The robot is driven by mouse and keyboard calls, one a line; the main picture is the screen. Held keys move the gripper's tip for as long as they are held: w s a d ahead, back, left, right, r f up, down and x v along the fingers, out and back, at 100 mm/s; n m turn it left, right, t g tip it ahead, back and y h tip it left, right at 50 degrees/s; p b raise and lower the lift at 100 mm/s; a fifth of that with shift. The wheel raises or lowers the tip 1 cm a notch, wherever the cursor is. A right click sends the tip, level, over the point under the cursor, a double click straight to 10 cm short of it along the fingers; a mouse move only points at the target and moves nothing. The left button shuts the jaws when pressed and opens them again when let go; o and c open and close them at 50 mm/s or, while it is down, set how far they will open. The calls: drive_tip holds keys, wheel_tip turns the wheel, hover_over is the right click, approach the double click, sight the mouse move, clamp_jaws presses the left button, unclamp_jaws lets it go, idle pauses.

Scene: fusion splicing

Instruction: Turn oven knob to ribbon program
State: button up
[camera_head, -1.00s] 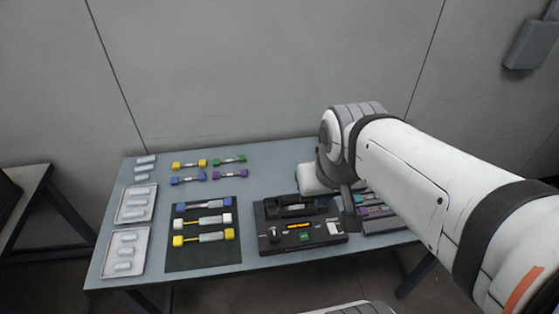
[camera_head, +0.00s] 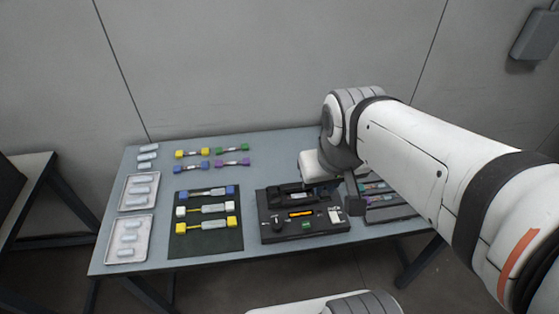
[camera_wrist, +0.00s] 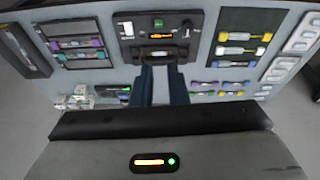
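The oven unit is a black box (camera_head: 268,234) at the table's front, right of the dark mat. It has an orange-lit display (camera_head: 301,213), a green button, a white switch and a dark knob (camera_head: 277,226) at its front left. In the wrist view the box is upside down at the top, with the knob (camera_wrist: 187,29) right of the display. The knob's setting is too small to read. My gripper (camera_wrist: 162,72) is open and empty, its two dark fingers apart just short of the box's rear edge. In the head view my arm partly hides it, behind the box's right side.
A dark mat (camera_head: 181,245) with several splice pieces lies left of the box. White trays (camera_head: 117,256) stand at the far left, and coloured connectors lie at the back. A dark rack (camera_head: 372,216) with coloured pieces sits right of the box, below my arm.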

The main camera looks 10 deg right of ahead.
sight(277, 224)
drive_tip(key=o, duration=0.6)
drive_tip(key=w+a+f+n+b, duration=0.1)
drive_tip(key=w+f+n+b, duration=0.1)
drive_tip(key=f, duration=0.1)
drive_tip(key=w+a+f+n+g+h+b, duration=0.1)
drive_tip(key=w+f+n, duration=0.1)
drive_tip(key=f, duration=0.1)
drive_tip(key=w+a+f+n+g+b, duration=0.1)
drive_tip(key=w+a+f+n+b, duration=0.1)
drive_tip(key=f+n, duration=0.1)
drive_tip(key=shift+f+h+b, duration=0.3)
drive_tip(key=shift+f+b, duration=0.05)
drive_tip(key=shift+f, duration=0.05)
drive_tip(key=shift+o, duration=0.8)
drive_tip(key=w+a+f+n+g+h+b, duration=0.1)
drive_tip(key=w+a+f+n+b, duration=0.1)
drive_tip(key=a+f+n, duration=0.1)
drive_tip(key=w+a+f+n+h+b, duration=0.1)
drive_tip(key=w+a+f+n+b, duration=0.2)
drive_tip(key=f, duration=0.5)
drive_tip(key=shift+a+f+n+g+h, duration=0.25)
drive_tip(key=shift+a+n+g+h, duration=0.25)
drive_tip(key=shift+n, duration=0.6)
drive_tip(key=x, duration=0.7)
drive_tip(key=shift+w+f+b, duration=0.15)
drive_tip(key=shift+f+b, duration=0.15)
drive_tip(key=shift+f, duration=0.1)
drive_tip(key=shift+c, duration=0.4)
drive_tip(key=c, duration=0.9)
